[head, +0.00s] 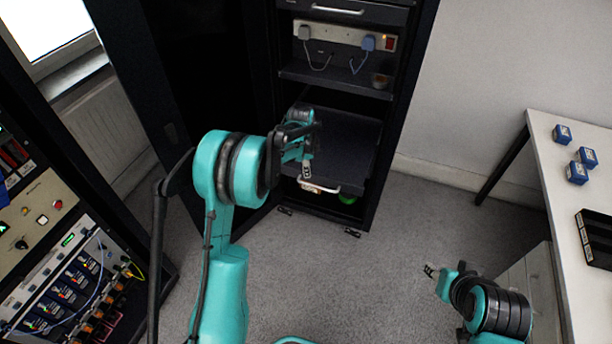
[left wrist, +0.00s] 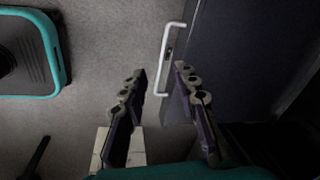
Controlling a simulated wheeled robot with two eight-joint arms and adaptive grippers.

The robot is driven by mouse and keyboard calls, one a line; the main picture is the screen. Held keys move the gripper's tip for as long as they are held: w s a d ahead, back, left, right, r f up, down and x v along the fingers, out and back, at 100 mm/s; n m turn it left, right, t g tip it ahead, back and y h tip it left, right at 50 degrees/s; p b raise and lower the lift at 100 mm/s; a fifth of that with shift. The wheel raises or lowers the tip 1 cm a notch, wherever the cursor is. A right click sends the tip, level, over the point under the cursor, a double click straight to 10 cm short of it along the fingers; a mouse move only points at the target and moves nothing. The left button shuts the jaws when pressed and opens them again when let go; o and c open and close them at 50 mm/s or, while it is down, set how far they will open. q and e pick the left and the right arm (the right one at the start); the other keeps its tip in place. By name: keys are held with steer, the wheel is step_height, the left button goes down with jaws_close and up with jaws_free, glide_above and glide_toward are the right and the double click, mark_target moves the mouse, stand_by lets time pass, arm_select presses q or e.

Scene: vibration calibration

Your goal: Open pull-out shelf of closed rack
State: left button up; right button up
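The rack (head: 403,110) is dark and stands at the back centre, with its door (head: 150,110) swung open to the left. Its dark pull-out shelf (head: 350,150) has a pale bar handle (head: 322,188) at the front edge. My left gripper (head: 307,176) is at this front edge, close to the handle. In the left wrist view my left gripper (left wrist: 160,70) is open, and the lower end of the handle (left wrist: 170,50) shows between its fingertips. I cannot tell whether they touch it. My right gripper (head: 430,270) is low at the right, away from the rack; its fingers are too small to judge.
A green round thing (head: 346,199) shows below the shelf. A white table (head: 570,170) with blue boxes (head: 577,172) stands right; an instrument rack (head: 60,250) stands left. The floor before the rack is clear.

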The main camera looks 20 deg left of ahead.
arm_select(q)
steer(key=n, duration=3.1)
glide_toward(306, 180)
step_height(306, 180, down, 5)
steer(key=s+d, duration=0.1)
steer(key=s, duration=0.1)
steer(key=shift+f, duration=0.1)
jaws_close()
